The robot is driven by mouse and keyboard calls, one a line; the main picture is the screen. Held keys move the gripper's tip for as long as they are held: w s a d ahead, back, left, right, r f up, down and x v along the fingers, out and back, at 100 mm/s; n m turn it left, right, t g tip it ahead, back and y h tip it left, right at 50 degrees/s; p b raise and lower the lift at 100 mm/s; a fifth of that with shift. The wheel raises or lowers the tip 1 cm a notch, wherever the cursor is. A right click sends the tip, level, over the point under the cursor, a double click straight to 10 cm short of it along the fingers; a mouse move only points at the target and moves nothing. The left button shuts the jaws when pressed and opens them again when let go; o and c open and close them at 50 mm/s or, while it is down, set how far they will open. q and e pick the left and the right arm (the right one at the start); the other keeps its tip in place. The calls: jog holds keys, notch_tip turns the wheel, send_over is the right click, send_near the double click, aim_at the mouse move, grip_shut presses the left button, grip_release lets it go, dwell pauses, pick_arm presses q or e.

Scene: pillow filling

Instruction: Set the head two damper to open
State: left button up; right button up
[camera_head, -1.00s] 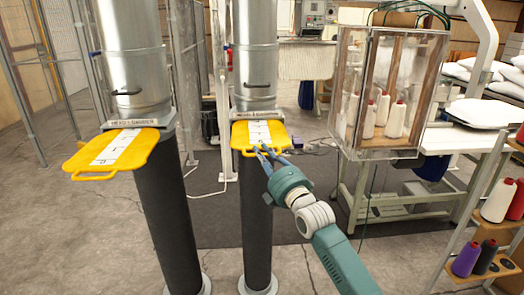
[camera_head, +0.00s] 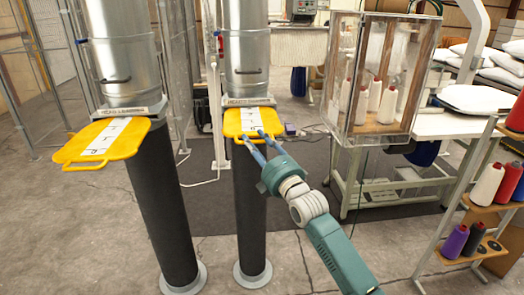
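Two yellow damper slide plates with white lettered strips stick out below metal ducts. The left plate (camera_head: 102,140) sticks out far, its front handle showing. The right plate (camera_head: 252,120) shows less of its length. A label (camera_head: 249,102) above it appears to read HEAD 2 DAMPER, but it is small. My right gripper (camera_head: 253,137) is at the front edge of the right plate, its two blue fingers spread apart, with nothing clearly held between them. The fingers partly cover that plate's front handle, and I cannot tell whether they touch it. My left gripper is not in view.
Black hoses (camera_head: 165,205) run from both dampers to the floor. A clear cabinet with thread cones (camera_head: 381,75) stands on a frame to the right. A thread rack (camera_head: 485,215) is at the far right. Open floor lies between the hoses and the frame.

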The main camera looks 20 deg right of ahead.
jog(key=v, duration=1.2)
jog(key=shift+f, duration=0.15)
notch_tip(320, 180, down, 29)
jog(key=s+d+m+g+h+b, duration=0.2)
jog(key=m+g, duration=0.3)
jog(key=m, duration=0.1)
jog(key=s+f+m+g, duration=0.15)
jog(key=s+f, duration=0.25)
jog(key=f, duration=0.4)
jog(key=s+f+m+g+b, duration=0.1)
jog(key=s+f+g, duration=0.15)
jog(key=f, duration=0.45)
jog(key=s+f+m+g, duration=0.1)
jog(key=s+f+m, duration=0.1)
jog(key=s+f, duration=0.45)
jog(key=s+a+f+m+g, duration=0.2)
jog(key=s+f+g, duration=0.1)
jog(key=s+f, duration=0.6)
jog(key=s+a+f+m+g+b, duration=0.1)
jog(key=s+f, duration=0.8)
jog(key=s, duration=0.9)
jog(key=s+a+f+m+g+b, duration=0.1)
jog(key=s+a+f+m+g, duration=0.2)
jog(key=s+f, duration=0.7)
jog(key=s+m+g, duration=0.1)
jog(key=s, duration=0.2)
jog(key=shift+s+a+g, duration=0.3)
jog(key=shift+s+g, duration=0.05)
jog(key=shift+g, duration=0.05)
